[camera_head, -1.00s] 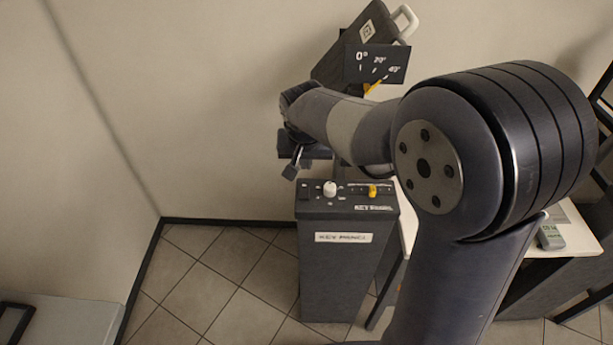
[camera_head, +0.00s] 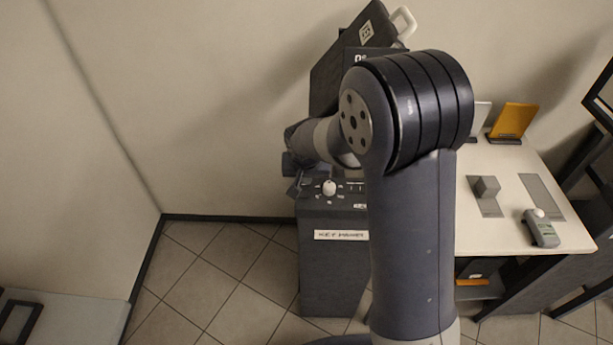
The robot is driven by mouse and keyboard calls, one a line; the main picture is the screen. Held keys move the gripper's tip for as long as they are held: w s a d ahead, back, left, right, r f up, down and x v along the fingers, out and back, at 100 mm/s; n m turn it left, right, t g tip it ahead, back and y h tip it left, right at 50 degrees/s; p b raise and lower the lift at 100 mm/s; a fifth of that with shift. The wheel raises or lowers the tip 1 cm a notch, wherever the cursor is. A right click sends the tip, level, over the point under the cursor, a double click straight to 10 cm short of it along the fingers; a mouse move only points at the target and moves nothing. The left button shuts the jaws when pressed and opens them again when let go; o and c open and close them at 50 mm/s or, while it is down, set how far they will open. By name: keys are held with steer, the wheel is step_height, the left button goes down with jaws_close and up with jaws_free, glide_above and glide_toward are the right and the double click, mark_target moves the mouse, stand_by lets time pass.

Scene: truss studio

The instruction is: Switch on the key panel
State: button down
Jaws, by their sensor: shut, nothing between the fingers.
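The key panel (camera_head: 333,270) is a dark box-shaped stand with a white label on its front and controls on its sloped top. A white knob (camera_head: 329,188) shows on the top. The right part of the top is hidden behind my arm. My gripper (camera_head: 294,188) is small and dark in this view, pointing down at the left end of the panel top, left of the knob. Its fingers look shut and empty. The switch area at that left end is mostly covered by the gripper, so I cannot tell whether the fingers touch it or how it is set.
A dark case (camera_head: 345,62) with a pale handle leans behind the panel. A white table (camera_head: 475,235) at right holds a grey block (camera_head: 486,187), a handheld meter (camera_head: 541,229) and an orange plate (camera_head: 514,117) on a stand. Tiled floor is open left of the panel.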

mark_target(306, 190)
steer(key=shift+f, duration=0.1)
steer(key=shift+w+f+b, duration=0.25)
steer(key=shift+f+b, duration=0.2)
steer(key=shift+b, duration=0.3)
steer(key=shift+r, duration=0.25)
steer(key=shift+s+r, duration=0.2)
steer(key=shift+s, duration=0.6)
step_height(306, 190, up, 14)
steer(key=shift+p, duration=0.35)
